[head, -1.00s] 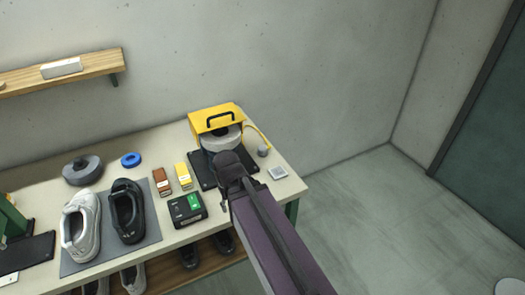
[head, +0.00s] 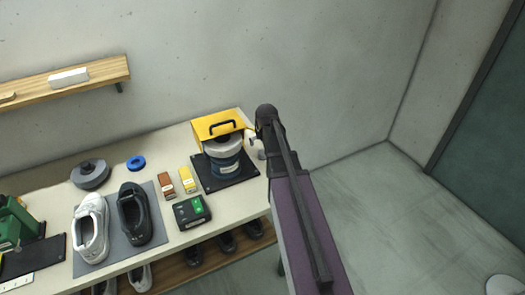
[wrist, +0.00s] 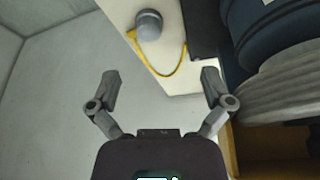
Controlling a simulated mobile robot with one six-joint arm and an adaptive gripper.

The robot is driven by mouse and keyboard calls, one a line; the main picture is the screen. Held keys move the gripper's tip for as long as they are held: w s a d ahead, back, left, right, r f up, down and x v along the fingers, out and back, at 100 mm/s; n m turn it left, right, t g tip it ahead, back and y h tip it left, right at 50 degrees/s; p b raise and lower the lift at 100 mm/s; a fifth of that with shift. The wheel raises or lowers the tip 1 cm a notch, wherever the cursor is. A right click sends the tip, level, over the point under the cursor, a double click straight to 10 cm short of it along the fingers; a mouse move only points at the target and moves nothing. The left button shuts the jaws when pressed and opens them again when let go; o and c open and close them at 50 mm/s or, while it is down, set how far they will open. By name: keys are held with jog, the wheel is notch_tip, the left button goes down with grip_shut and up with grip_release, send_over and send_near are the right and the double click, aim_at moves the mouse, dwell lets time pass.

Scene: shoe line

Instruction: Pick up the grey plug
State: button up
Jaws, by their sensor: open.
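The grey plug (wrist: 148,25) stands on the pale tabletop (wrist: 165,50) in the wrist view, close to the table's edge. A yellow cord (wrist: 158,72) loops from it toward the dark base plate. My gripper (wrist: 160,76) is open and empty, with its two fingers spread wide. The plug lies beyond the fingertips, a little left of the middle between them, and is not touched. In the head view my arm covers most of the plug's place, and my gripper's fingers cannot be made out there.
A yellow housing (head: 206,126) with a black handle and a blue-grey drum (head: 223,160) stands on a black plate (head: 240,180) beside the plug. The drum fills the wrist view's right side. A black and green box (head: 191,211) and shoes stand further left. Open floor lies right.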

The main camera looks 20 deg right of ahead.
aim_at(263, 151)
jog(key=shift+w+d+r, duration=0.2)
jog(key=shift+w+d, duration=0.1)
jog(key=shift+d, duration=0.25)
jog(key=shift+w+d+r, duration=0.15)
jog(key=shift+w+d, duration=0.1)
jog(key=shift+d, duration=0.25)
jog(key=shift+f, duration=0.1)
jog(key=b+x, duration=0.7)
jog(key=shift+w+f, duration=0.2)
jog(key=shift+f, duration=0.1)
jog(key=shift+w+d+f+b, duration=0.1)
jog(key=shift+w+f+b, duration=0.1)
jog(key=shift+f+b, duration=0.2)
jog(key=shift+w+b+x, duration=0.2)
jog(key=shift+b+x, duration=2.15)
jog(key=shift+x, duration=0.15)
jog(key=shift+d+r, duration=0.1)
jog(key=shift+d, duration=0.1)
jog(key=c, duration=1.2)
